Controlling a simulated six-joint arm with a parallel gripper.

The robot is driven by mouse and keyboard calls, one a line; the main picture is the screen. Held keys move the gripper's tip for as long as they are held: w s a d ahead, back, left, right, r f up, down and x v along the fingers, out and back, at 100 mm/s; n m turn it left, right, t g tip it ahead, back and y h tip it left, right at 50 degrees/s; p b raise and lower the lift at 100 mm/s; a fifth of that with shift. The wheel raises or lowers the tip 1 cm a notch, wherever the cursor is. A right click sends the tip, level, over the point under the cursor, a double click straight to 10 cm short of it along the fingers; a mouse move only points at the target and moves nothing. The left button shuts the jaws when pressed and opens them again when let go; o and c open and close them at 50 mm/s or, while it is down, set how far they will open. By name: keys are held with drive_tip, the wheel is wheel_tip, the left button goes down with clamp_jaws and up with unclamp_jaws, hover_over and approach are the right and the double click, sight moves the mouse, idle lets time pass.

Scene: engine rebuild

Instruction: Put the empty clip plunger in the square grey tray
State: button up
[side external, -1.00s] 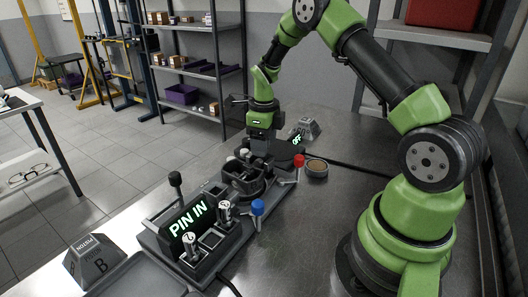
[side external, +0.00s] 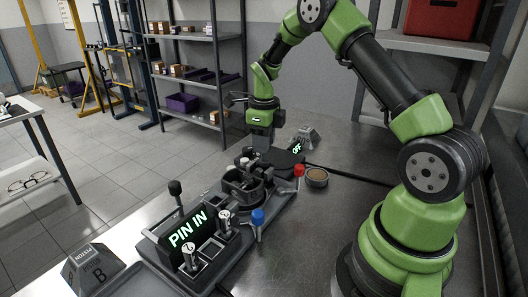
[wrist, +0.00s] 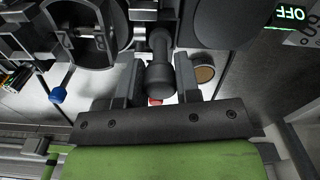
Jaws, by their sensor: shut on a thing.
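My gripper (side external: 262,137) is over the far end of the dark fixture, pointing down. In the wrist view, its two dark fingers (wrist: 158,80) close around a dark, round-bodied piece with a narrower stem, which I take to be the clip plunger (wrist: 160,70). The plunger's lower end and its gap to the fixture cannot be made out in the side view. A flat dark grey tray (side external: 150,283) is cut off by the bottom edge of the side view, far from my gripper. I cannot tell whether it is the square one.
The fixture's round holder (side external: 240,187) lies beside my gripper, with red (side external: 299,169) and blue (side external: 257,216) knobs nearby. The lit PIN IN display (side external: 187,229) stands beside upright metal pieces.

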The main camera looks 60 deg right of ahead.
wheel_tip(320, 180, up, 8)
drive_tip(key=shift+f, duration=0.1)
drive_tip(key=w+a+r+n, duration=0.2)
drive_tip(key=a+n, duration=0.2)
drive_tip(key=a, duration=0.5)
drive_tip(key=w+a+r+n, duration=0.2)
drive_tip(key=w+a+n, duration=0.15)
drive_tip(key=a, duration=0.45)
drive_tip(key=s+a+n, duration=0.3)
drive_tip(key=a+n, duration=0.2)
drive_tip(key=a, duration=0.6)
drive_tip(key=s+a+n, duration=0.3)
drive_tip(key=a+n, duration=0.3)
drive_tip(key=a, duration=0.4)
drive_tip(key=shift+m, duration=0.25)
drive_tip(key=shift+d+f, duration=0.15)
drive_tip(key=shift+f, duration=8.6)
